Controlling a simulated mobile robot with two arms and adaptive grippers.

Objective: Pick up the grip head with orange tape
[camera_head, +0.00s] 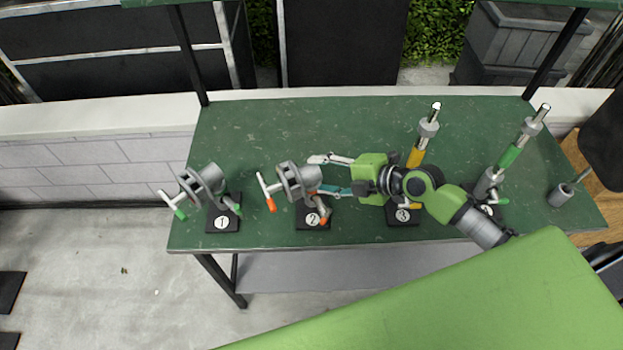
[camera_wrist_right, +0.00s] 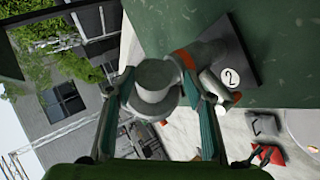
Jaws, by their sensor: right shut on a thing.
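The grip head with orange tape (camera_head: 298,180) is a grey metal head with orange-tipped handles. It stands at the black base marked 2 (camera_head: 313,217), and no clear gap shows between them. My right gripper (camera_head: 312,175) comes in from the right with one finger on each side of the head and is shut on it. In the right wrist view the grey head (camera_wrist_right: 157,85) sits between the two teal-padded fingers (camera_wrist_right: 160,80), with the base and its label 2 (camera_wrist_right: 231,77) beyond. My left gripper is not in view.
A green-taped grip head (camera_head: 206,182) stands at base 1 on the left of the green table (camera_head: 260,125). Yellow-taped (camera_head: 416,157) and green-taped (camera_head: 510,153) rods stand to the right, close to my arm. The table's back left is clear.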

